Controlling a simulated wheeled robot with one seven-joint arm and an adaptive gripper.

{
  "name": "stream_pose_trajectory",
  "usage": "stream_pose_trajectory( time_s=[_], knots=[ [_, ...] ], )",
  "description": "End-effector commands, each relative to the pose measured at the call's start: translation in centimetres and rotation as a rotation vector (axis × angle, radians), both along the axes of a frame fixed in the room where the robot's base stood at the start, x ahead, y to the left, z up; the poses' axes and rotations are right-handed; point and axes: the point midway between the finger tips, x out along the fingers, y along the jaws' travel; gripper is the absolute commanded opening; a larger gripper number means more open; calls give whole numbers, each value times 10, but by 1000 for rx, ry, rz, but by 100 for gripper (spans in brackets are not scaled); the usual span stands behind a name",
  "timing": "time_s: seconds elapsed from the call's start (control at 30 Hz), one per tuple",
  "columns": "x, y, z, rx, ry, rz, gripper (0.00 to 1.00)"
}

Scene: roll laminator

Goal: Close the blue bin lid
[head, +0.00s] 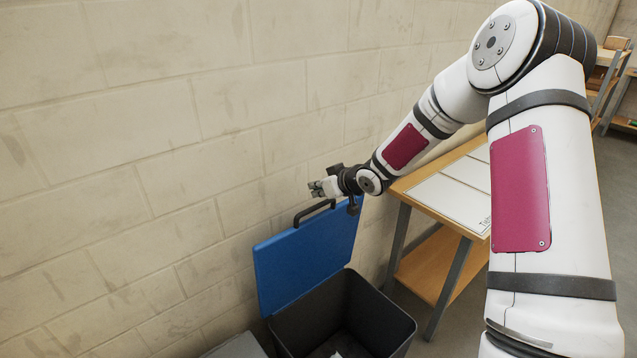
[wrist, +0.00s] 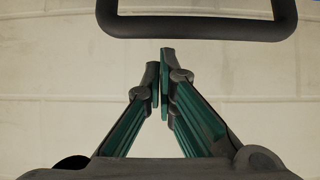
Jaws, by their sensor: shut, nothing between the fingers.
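The blue bin lid (head: 305,255) stands open and nearly upright at the back of the dark grey bin (head: 385,318), close to the wall. A black handle (head: 314,212) is on the lid's top edge. My gripper (head: 314,189) is just above the handle in the head view, its fingers pointing left. In the wrist view my gripper (wrist: 163,60) is shut and empty. The handle (wrist: 200,27) crosses the top of that view, beyond the fingertips, with a small gap between them. I cannot tell its exact depth from the fingers.
A pale block wall (head: 150,130) runs behind the lid. A wooden table (head: 408,192) with a white sheet (head: 455,195) and a lower shelf stands right of the bin. Another grey container (head: 238,347) is partly visible at the bottom left. A white piece lies inside the bin.

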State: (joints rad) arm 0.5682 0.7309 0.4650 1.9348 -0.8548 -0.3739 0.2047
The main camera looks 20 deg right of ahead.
Motion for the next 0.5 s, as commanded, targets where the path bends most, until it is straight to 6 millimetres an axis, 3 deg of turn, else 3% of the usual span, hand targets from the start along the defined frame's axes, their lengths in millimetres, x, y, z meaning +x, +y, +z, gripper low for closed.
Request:
stream_pose_trajectory(
  time_s=[0.2, 0.5],
  knots=[
    [-16, -4, -4, 1, -1, 2, 0],
    [-18, -5, -5, 1, -1, 2, 0]
  ],
)
